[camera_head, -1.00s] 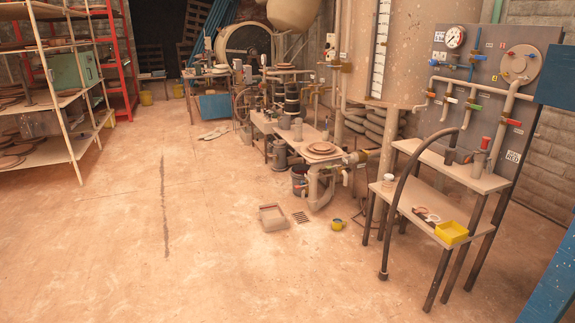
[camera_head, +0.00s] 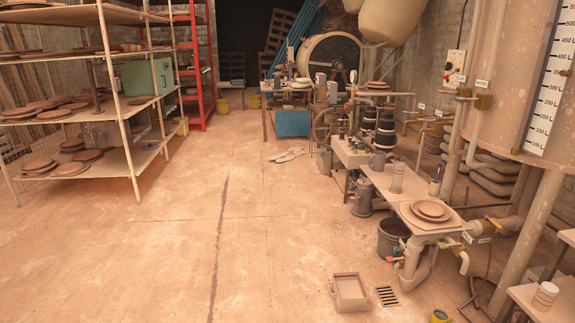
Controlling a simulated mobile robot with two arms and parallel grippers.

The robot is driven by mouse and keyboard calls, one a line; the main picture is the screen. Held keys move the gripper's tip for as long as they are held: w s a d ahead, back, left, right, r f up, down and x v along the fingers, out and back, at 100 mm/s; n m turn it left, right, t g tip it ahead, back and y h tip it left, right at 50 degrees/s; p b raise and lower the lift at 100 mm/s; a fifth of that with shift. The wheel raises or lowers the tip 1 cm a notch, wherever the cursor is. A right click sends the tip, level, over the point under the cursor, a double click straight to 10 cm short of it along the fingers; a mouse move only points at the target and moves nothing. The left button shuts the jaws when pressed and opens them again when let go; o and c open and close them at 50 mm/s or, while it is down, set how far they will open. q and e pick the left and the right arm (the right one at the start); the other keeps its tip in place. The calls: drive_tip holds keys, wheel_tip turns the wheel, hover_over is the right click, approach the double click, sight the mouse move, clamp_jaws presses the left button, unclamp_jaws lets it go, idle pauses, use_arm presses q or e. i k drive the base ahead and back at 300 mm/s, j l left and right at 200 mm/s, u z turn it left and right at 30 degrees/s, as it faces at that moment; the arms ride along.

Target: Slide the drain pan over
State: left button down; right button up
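The drain pan is most likely the shallow pale tray (camera_head: 349,292) with a reddish rim, lying flat on the floor at the lower right of the head view. A dark slotted floor drain (camera_head: 387,297) lies just to its right, apart from it. The pan does not cover the drain. Neither of my grippers shows in the view.
A bench (camera_head: 412,199) with brown discs and pipework stands behind the pan, with a dark bucket (camera_head: 392,236) under it. Shelving (camera_head: 133,160) stands at left. The floor (camera_head: 150,260) left of the pan is clear.

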sight(351, 296)
drive_tip(key=i+z, duration=0.2)
drive_tip(key=i, duration=0.25)
drive_tip(key=i+j+z, duration=0.2)
drive_tip(key=i, duration=0.3)
drive_tip(key=i+z, duration=0.2)
drive_tip(key=i, duration=0.25)
drive_tip(key=i+j+z, duration=0.25)
drive_tip(key=i, duration=0.2)
